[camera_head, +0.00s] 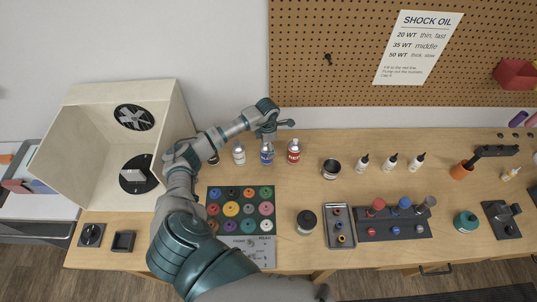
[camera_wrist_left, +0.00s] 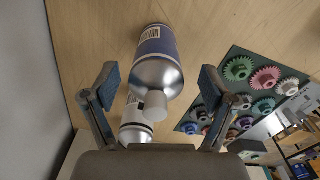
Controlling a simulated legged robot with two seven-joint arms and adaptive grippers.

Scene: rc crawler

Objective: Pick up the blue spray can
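The blue spray can (camera_head: 267,155) stands upright on the wooden table near the back, between a white-silver can (camera_head: 239,153) and a red can (camera_head: 293,152). My left gripper (camera_head: 276,124) is over or just behind its top in the head view. In the left wrist view, my left gripper (camera_wrist_left: 158,85) is open, with a finger on each side of the blue-labelled can (camera_wrist_left: 156,50). Gaps show on both sides, and I see no contact. Another can (camera_wrist_left: 134,133) shows partly behind it, close to the gripper body. My right gripper is out of view.
A fourth can (camera_head: 213,157) is partly hidden by my left arm. A white spray booth (camera_head: 85,135) stands left. A mat of coloured gears (camera_head: 226,194) lies in front of the cans, and a black cup (camera_head: 331,168) is right of them. A pegboard wall (camera_head: 330,60) rises behind.

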